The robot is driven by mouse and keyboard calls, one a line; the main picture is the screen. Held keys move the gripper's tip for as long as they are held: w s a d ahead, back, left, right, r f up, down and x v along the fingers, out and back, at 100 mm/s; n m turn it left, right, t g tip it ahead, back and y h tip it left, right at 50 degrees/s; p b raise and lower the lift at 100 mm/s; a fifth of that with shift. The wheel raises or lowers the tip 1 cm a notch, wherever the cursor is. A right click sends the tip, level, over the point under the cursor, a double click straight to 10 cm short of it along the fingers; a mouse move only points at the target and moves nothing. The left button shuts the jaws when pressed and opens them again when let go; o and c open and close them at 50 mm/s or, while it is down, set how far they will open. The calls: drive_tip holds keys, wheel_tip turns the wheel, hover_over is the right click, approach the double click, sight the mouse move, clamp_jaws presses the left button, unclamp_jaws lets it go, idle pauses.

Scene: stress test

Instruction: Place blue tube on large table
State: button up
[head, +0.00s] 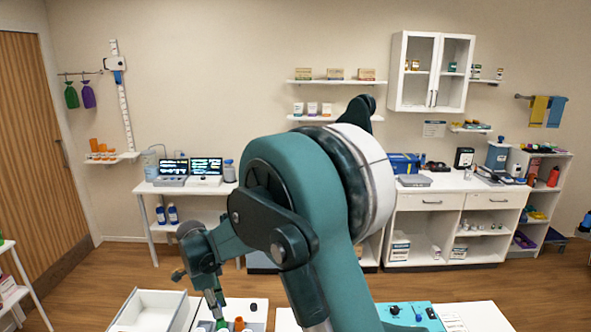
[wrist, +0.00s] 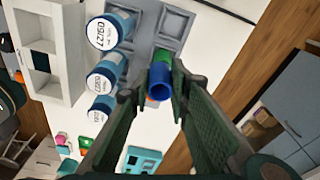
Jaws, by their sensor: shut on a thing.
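A blue tube (wrist: 159,82) is in the wrist view, between the two dark fingers of my gripper (wrist: 153,90), which is shut on it. Its open round end faces the camera. A green piece (wrist: 164,57) shows just beyond it; I cannot tell whether it is touching. In the head view my gripper (head: 218,312) is low, over a white surface at the bottom edge. A small green thing and an orange thing (head: 239,323) show beside it; the blue tube cannot be made out there. I cannot tell which surface is the large table.
A white open tray (head: 150,308) lies left of my gripper. A teal case (head: 408,315) is at the lower right. White counters line the back wall.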

drive_tip(key=w+d+f+n+b, duration=0.1)
drive_tip(key=d+n, duration=0.4)
drive_tip(key=d, duration=1.1)
drive_tip(key=w+d+f+n+y+b, duration=0.1)
drive_tip(key=w+d+f+n, duration=0.3)
drive_tip(key=d, duration=1.2)
drive_tip(key=w+d+f+n+t+b, duration=0.1)
drive_tip(key=d+n, duration=0.4)
drive_tip(key=d, duration=1.1)
drive_tip(key=shift+w+d+f+n+b, duration=0.25)
drive_tip(key=shift+w+f+n+b, duration=0.15)
drive_tip(key=shift+w+f+b, duration=0.75)
drive_tip(key=shift+s+f, duration=0.1)
drive_tip(key=shift+s, duration=0.1)
